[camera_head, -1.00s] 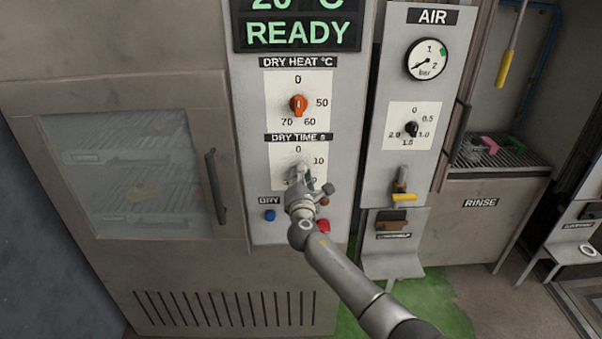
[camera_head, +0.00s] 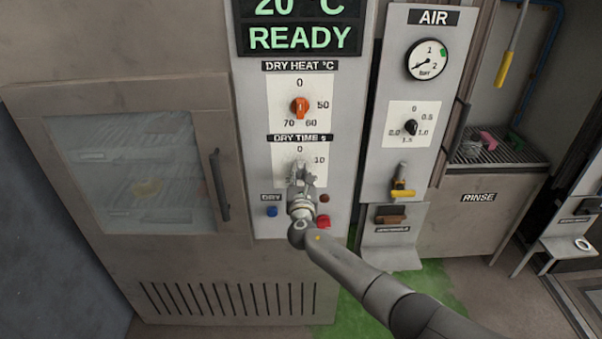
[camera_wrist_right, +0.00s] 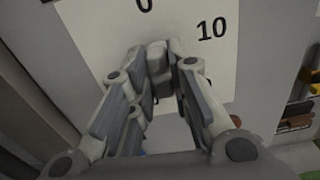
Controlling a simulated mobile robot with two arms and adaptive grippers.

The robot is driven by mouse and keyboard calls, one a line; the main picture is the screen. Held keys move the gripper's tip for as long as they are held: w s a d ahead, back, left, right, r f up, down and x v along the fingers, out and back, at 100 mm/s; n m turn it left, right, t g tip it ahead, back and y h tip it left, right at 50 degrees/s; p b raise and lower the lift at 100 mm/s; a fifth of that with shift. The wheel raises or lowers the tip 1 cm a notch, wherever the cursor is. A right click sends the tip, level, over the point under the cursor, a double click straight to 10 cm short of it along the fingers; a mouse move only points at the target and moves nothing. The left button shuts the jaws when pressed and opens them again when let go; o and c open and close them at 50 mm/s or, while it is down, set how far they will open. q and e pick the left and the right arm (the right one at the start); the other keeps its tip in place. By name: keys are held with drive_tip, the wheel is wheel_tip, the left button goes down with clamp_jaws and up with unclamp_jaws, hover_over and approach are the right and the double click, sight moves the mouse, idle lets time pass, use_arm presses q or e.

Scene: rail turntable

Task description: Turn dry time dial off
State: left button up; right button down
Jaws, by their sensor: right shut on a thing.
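The dry time dial's white scale plate (camera_head: 283,158) is on the grey panel under the "DRY TIME s" label, with 0 at the top and 10 at the upper right. My right gripper (camera_head: 300,170) is in front of the plate and covers most of the dial and its lower marks. In the right wrist view the gripper (camera_wrist_right: 160,62) is shut on the dial's grey knob (camera_wrist_right: 158,75), between the fingertips below the 0. The knob's pointer direction cannot be told. My left gripper is not in view.
The orange dry heat knob (camera_head: 300,107) sits just above. A blue button (camera_head: 272,211) and a red button (camera_head: 323,222) are below, near my wrist. The air panel (camera_head: 408,160) stands to the right, the glazed cabinet door (camera_head: 140,170) to the left.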

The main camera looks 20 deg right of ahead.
drive_tip(key=shift+f+n, duration=0.2)
drive_tip(key=shift+n, duration=0.1)
drive_tip(key=c, duration=1.4)
unclamp_jaws()
drive_tip(key=shift+o, duration=0.2)
drive_tip(key=shift+r, duration=0.1)
drive_tip(key=v, duration=1.2)
